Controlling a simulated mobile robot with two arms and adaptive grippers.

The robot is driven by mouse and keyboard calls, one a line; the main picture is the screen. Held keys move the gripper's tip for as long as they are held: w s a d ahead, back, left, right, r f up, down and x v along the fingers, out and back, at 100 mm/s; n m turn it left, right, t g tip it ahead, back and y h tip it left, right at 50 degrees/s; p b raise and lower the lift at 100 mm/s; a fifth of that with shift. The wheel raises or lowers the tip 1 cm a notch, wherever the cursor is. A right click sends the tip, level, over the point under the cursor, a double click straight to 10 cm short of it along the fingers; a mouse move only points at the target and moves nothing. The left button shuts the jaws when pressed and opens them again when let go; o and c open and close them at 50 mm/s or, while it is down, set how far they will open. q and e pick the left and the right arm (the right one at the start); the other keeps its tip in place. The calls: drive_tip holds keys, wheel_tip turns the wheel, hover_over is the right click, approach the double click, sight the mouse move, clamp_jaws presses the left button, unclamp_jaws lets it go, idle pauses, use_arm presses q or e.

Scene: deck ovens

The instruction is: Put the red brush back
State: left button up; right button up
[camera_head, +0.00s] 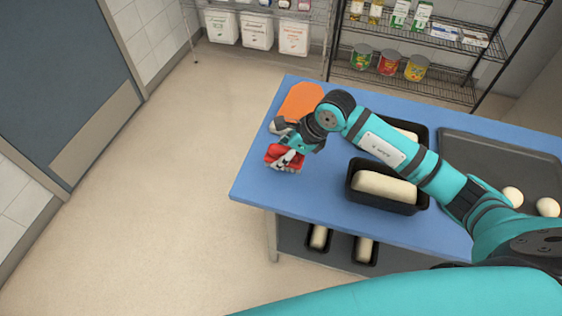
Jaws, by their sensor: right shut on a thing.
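The red brush (272,157) is at the left part of the blue table, in my right gripper (289,154). My right gripper is shut on it, and its fingers hide part of the brush. I cannot tell whether the brush touches the tabletop. An orange flat item (302,101) lies on the table just behind the gripper, partly hidden by my right arm. My left gripper is not in view.
The blue table (300,205) holds black loaf pans (382,204) with dough and a dark tray (490,160) with dough balls. More pans (318,240) sit on its lower shelf. A wire rack (405,88) with cans stands behind. The floor at left is clear.

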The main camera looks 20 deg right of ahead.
sight(300, 156)
drive_tip(key=f, duration=0.2)
drive_tip(key=shift+s+f+p, duration=0.35)
drive_tip(key=shift+s, duration=0.05)
drive_tip(key=f, duration=0.2)
drive_tip(key=shift+w+f+p, duration=0.25)
drive_tip(key=shift+f+p, duration=0.05)
drive_tip(key=shift+f, duration=0.55)
drive_tip(key=o, duration=1.2)
drive_tip(key=shift+r, duration=0.25)
drive_tip(key=shift+s+d+r, duration=0.1)
drive_tip(key=shift+d+r, duration=0.05)
drive_tip(key=b+v, duration=0.2)
drive_tip(key=v, duration=0.8)
drive_tip(key=shift+s+r, duration=0.1)
drive_tip(key=shift+r, duration=0.15)
drive_tip(key=shift+s+d+r, duration=0.15)
drive_tip(key=shift+d+r, duration=0.05)
drive_tip(key=shift+r, duration=0.25)
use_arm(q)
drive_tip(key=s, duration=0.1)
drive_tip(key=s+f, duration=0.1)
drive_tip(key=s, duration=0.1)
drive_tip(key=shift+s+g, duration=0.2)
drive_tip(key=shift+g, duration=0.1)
